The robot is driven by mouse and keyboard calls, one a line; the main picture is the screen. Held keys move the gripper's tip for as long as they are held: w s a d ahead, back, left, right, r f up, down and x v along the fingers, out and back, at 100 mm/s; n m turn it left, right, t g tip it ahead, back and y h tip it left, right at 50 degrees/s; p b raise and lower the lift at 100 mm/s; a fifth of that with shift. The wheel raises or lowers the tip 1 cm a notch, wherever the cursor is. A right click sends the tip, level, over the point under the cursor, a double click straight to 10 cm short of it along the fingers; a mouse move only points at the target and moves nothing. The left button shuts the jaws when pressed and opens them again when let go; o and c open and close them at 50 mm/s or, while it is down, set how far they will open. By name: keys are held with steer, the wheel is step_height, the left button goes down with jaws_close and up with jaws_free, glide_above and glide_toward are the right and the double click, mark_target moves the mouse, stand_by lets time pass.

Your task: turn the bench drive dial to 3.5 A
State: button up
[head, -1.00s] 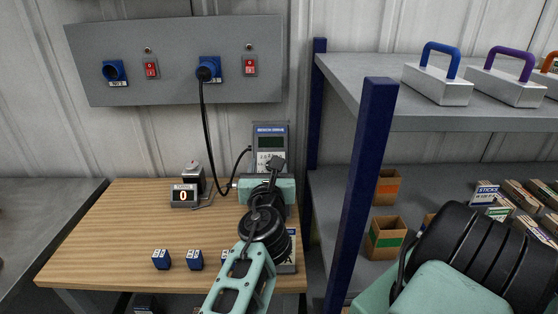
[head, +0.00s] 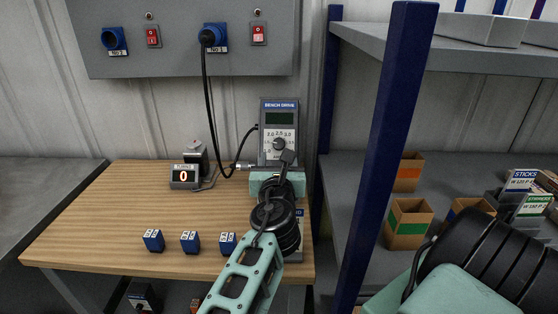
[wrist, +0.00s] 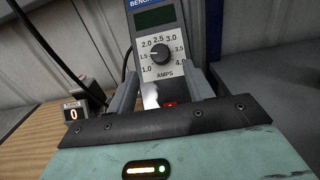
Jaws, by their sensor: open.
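The bench drive (head: 279,118) is a grey upright box with a dark screen at the back right of the wooden bench. Its round black dial (head: 279,144) also shows in the wrist view (wrist: 160,53), ringed by numbers from 1.0 to 4.0 above "AMPS". I cannot tell for sure which number the dial points at. My gripper (wrist: 162,86) is open, its two fingers either side of the drive's lower face, below the dial and apart from it. In the head view, my gripper (head: 284,162) is in front of the drive and hides its lower part.
A small display reading 0 (head: 184,177) stands left of the drive. Several blue blocks (head: 190,241) line the bench's front. A black cable hangs from the wall panel (head: 180,65). A blue shelf post (head: 385,150) rises close on the right.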

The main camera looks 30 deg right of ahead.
mark_target(279, 145)
steer(key=x, duration=0.5)
steer(key=shift+d+r+p, duration=0.1)
steer(key=shift+p, duration=0.2)
steer(key=shift+w+d, duration=0.3)
steer(key=shift+w, duration=0.2)
steer(key=c, duration=1)
